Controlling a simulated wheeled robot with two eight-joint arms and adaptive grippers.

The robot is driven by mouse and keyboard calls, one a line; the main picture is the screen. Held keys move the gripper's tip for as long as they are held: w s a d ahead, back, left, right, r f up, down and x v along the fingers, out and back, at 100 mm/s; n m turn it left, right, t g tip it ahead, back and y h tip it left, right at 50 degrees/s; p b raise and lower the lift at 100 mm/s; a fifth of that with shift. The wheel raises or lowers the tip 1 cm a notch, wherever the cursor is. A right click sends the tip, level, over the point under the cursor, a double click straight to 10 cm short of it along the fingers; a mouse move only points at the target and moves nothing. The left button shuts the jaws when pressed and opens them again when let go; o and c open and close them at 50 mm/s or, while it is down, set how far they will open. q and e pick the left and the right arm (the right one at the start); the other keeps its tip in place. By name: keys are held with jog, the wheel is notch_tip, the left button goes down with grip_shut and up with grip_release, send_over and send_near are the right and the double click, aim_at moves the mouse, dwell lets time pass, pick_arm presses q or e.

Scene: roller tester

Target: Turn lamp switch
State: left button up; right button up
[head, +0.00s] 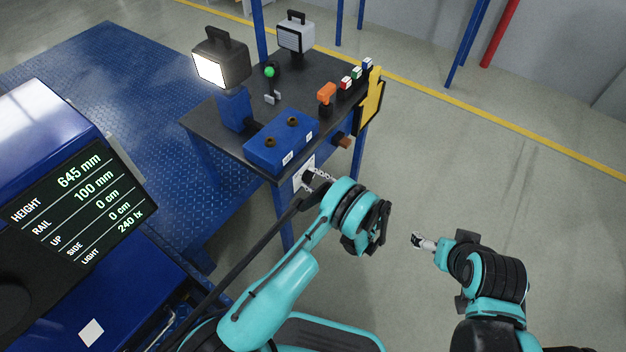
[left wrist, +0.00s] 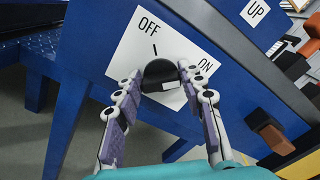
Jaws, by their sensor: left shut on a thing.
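The lamp switch is a black round knob (left wrist: 158,74) on a white plate (left wrist: 120,58) marked OFF and ON, fixed to the blue end face of the table. A white mark shows on the knob's lower right side. My left gripper (left wrist: 161,90) is shut on the knob, one finger on each side. In the head view my left gripper (head: 312,178) reaches the plate, and its fingers partly hide the knob. A lamp (head: 220,68) with a bright white face stands at the table's left; a second lamp (head: 295,37) behind looks grey. My right gripper (head: 424,242) is away from the table over the floor.
The dark tabletop (head: 205,122) carries a blue box (head: 282,142) with two knobs, an orange tool (head: 326,97) and several small coloured blocks. A display panel (head: 80,200) stands at the left. A brown handle (left wrist: 275,135) juts out near the switch. Floor at the right is clear.

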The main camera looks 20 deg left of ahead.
pick_arm(q)
jog(key=n, duration=0.4)
jog(key=shift+s+f+n, duration=0.1)
jog(key=shift+n, duration=0.2)
jog(key=n, duration=0.4)
jog(key=shift+f+n, duration=0.15)
jog(key=shift+n, duration=0.15)
jog(key=n, duration=0.4)
jog(key=shift+f+n, duration=0.15)
jog(key=shift+n, duration=2.25)
jog(key=o, duration=1.2)
jog(key=shift+c, duration=0.2)
